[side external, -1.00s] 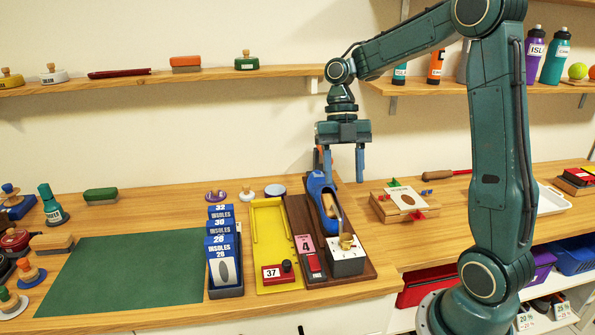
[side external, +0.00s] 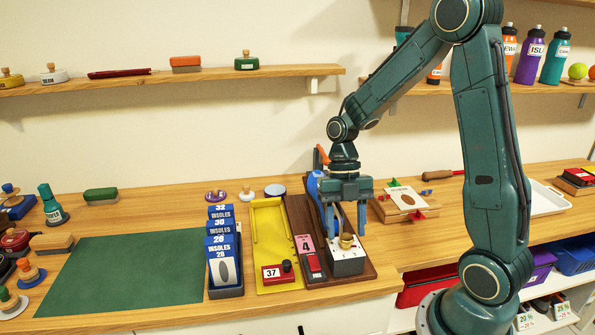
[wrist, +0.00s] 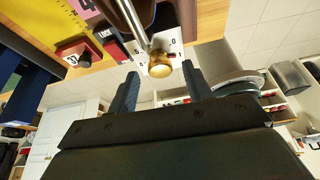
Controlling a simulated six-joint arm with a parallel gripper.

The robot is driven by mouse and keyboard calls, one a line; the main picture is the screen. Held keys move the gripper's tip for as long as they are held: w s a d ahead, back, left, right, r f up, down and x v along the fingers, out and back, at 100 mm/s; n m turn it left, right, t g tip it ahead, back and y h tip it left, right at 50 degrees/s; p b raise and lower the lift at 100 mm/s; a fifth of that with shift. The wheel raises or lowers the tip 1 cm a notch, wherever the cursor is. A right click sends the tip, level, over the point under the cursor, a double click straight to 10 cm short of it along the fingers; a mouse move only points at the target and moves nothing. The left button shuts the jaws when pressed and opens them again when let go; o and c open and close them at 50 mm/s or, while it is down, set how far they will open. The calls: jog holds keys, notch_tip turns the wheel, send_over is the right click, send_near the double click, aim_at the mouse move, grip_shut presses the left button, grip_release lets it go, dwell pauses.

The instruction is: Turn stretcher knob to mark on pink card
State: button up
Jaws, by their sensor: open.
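The brass stretcher knob (side external: 346,241) sits on a white dial face with dark marks, on the block (side external: 346,262) at the front of the dark wooden base. It also shows in the wrist view (wrist: 160,66), on the end of a metal rod. My gripper (side external: 346,234) is open, its two blue fingers pointing down on either side of the knob; I cannot tell whether they touch it. In the wrist view the fingers (wrist: 160,88) stand apart with the knob beyond and between them. The pink card (side external: 305,245) reads 4 and stands left of the block.
A red lock block (side external: 314,265) is close left of the knob block. A wooden box (side external: 405,205) is to the right. The green mat is clear.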

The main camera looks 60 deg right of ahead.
jog(key=shift+s+a+f, duration=0.1)
jog(key=shift+f, duration=0.25)
jog(key=c, duration=1)
jog(key=shift+o, duration=0.2)
jog(key=shift+m, duration=0.3)
